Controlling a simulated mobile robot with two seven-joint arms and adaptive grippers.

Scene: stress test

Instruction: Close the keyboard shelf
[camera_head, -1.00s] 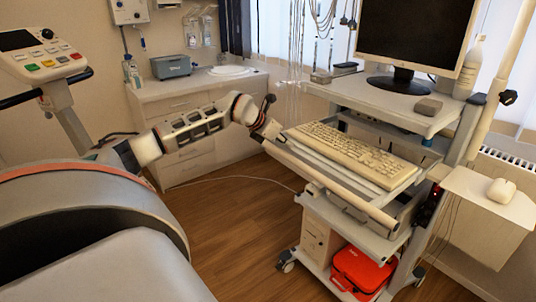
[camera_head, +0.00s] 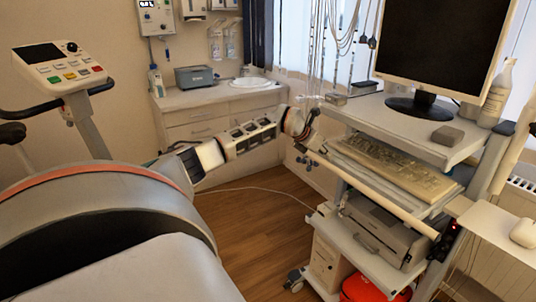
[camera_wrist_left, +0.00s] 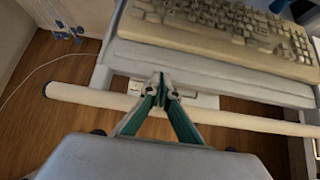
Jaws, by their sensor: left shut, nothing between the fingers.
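The keyboard shelf (camera_head: 376,181) is a pale tray on the trolley. The keyboard also shows in the left wrist view (camera_wrist_left: 215,28), behind the tray's front edge (camera_wrist_left: 200,68). My left gripper (camera_head: 318,152) is at the left end of the shelf's front. My right gripper is out of view.
A pale front bar (camera_head: 385,203) runs across the trolley before the shelf. A monitor (camera_head: 440,45) stands on the upper shelf (camera_head: 400,122). A printer (camera_head: 385,232) and a red case (camera_head: 372,288) are below. A side tray (camera_head: 495,222) holds a mouse.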

